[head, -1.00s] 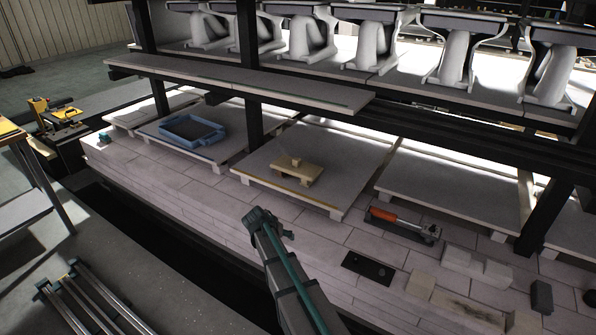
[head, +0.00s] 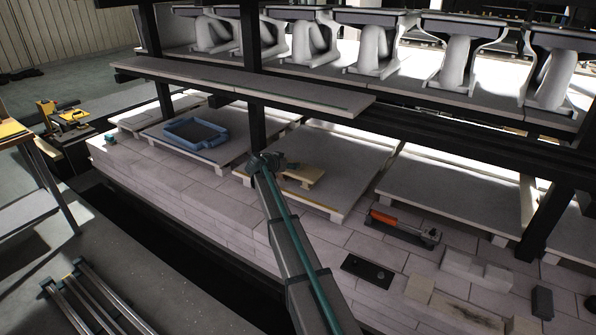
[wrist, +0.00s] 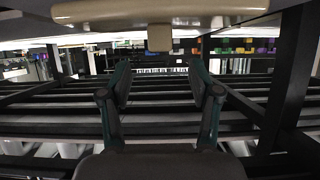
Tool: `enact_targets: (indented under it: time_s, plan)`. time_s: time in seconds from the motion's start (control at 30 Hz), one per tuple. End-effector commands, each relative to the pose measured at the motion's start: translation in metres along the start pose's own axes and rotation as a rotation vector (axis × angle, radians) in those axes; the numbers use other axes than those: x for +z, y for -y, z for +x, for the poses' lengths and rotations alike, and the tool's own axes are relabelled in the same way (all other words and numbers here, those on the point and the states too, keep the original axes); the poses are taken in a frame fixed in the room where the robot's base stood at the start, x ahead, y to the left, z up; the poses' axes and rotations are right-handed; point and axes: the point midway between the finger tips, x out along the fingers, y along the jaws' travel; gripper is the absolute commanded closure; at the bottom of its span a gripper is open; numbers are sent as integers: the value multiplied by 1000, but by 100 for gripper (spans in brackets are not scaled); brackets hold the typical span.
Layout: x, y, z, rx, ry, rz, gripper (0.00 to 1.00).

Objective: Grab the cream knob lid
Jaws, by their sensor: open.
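The cream knob lid (head: 308,174) lies on a low pale slab (head: 322,202) under the shelf in the head view. My arm's end hides its left part and its knob there. In the wrist view, which looks upside down, the lid (wrist: 190,14) spans the top edge, and its squarish knob (wrist: 159,39) points down in the picture, roughly centred between my fingers. My gripper (wrist: 161,78) is open and empty, with its two teal fingers apart. The knob shows beyond the fingertips, not between them.
A dark shelf beam with a grey board (head: 240,84) runs above the lid. A blue tray (head: 187,133) sits to the left. An orange-handled tool (head: 403,227), a dark plate (head: 368,270) and pale blocks (head: 477,270) lie to the right. Dark uprights stand between the slabs.

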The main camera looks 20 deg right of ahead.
Motion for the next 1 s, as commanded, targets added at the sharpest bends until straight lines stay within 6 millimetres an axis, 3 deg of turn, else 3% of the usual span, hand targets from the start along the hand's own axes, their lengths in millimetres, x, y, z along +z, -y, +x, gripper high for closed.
enact_targets:
  time_s: [0.1,0.37,0.67,0.93,1.0]
  plan:
    - [-1,2,17,0,1,-1,38]
    - [-2,1,33,1,2,-1,38]
    - [-4,1,71,0,2,-2,38]
    - [-3,0,74,-1,1,-2,38]
    - [-3,0,74,-1,2,-2,48]
